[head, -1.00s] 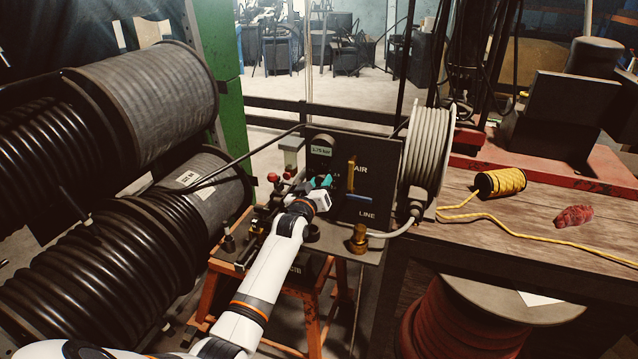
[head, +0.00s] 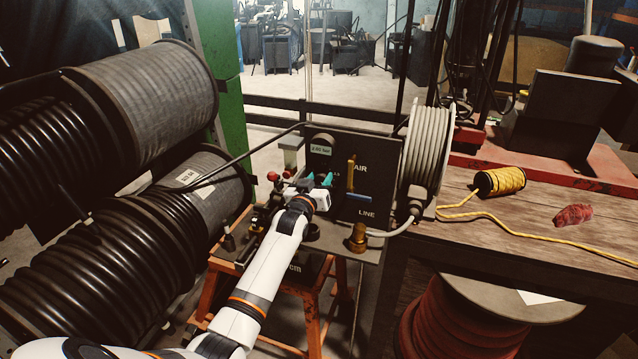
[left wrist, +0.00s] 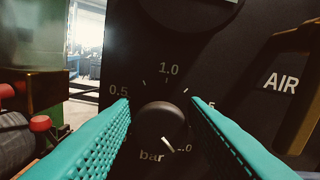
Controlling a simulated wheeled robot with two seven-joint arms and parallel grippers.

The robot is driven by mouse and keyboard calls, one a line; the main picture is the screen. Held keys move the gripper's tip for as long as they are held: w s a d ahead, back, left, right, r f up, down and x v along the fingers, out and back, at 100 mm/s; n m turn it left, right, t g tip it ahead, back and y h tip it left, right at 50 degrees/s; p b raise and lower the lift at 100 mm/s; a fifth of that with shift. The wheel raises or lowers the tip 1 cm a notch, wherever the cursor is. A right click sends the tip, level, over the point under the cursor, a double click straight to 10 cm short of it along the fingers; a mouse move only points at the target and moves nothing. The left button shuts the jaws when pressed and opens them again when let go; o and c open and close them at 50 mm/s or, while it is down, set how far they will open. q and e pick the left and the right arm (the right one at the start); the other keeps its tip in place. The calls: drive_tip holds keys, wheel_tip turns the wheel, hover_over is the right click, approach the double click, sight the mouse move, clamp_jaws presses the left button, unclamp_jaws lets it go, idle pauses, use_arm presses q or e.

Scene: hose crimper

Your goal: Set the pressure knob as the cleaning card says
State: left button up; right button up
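The black pressure knob (left wrist: 162,125) sits on the dark panel (head: 378,183), above the word "bar" on a dial marked 0.5 to 2.0. Its white mark points down and right, near the 2.0 label. The small display (head: 321,150) above seems to read 2.00 bar, though the digits are tiny. My left gripper (head: 319,180) is at the panel with its teal fingers spread. In the left wrist view, the fingers (left wrist: 160,108) stand on either side of the knob with narrow gaps. I cannot identify the cleaning card; my right gripper is out of view.
A yellow AIR lever (head: 351,174) and blue LINE lever (head: 358,197) are right of the knob. A brass fitting (head: 357,238) and grey hose reel (head: 429,150) are further right. Red-capped valves (head: 274,177) stand left. A workbench (head: 520,225) holds yellow cord (head: 500,181) and a red rag (head: 573,215).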

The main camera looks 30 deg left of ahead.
use_arm(q)
drive_tip(key=shift+o, duration=1)
drive_tip(key=shift+w+f, duration=0.1)
drive_tip(key=shift+f, duration=0.15)
drive_tip(key=shift+s, duration=0.2)
drive_tip(key=b+v, duration=0.1)
drive_tip(key=v, duration=1)
drive_tip(key=shift+s, duration=0.3)
